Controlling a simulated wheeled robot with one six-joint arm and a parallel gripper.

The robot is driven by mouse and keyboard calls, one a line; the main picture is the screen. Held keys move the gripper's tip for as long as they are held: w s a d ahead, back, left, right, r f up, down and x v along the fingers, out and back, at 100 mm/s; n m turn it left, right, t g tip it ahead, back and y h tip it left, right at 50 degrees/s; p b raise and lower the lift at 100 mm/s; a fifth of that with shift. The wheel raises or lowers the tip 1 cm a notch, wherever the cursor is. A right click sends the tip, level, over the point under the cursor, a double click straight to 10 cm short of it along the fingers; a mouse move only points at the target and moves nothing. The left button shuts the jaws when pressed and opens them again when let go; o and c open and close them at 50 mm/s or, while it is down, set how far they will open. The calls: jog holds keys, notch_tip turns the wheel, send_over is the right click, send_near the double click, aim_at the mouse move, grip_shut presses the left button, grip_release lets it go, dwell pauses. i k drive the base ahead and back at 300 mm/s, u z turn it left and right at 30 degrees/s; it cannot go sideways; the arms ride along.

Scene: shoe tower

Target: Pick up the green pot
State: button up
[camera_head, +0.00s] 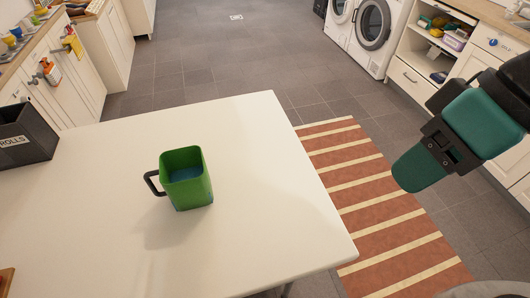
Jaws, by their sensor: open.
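The green pot (186,179) stands upright on the white table (250,240), near the table's middle. It is square with an open top, a blue inside and a dark handle on its left side. My gripper (452,148) is at the right, past the table's right edge and above the floor. It is well apart from the pot and holds nothing visible. Its fingers are teal and open; part of the gripper and arm runs out of the frame at the right.
A dark box (27,137) marked "ROLLS" sits at the table's left edge. A striped rug (385,215) lies on the floor right of the table. Washing machines (374,25) and cabinets stand at the back right, with counters at the left. The table around the pot is clear.

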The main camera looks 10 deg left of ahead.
aim_at(184, 178)
jog(key=z, duration=1.05)
jog(key=k, duration=1.2)
jog(key=u, duration=1.45)
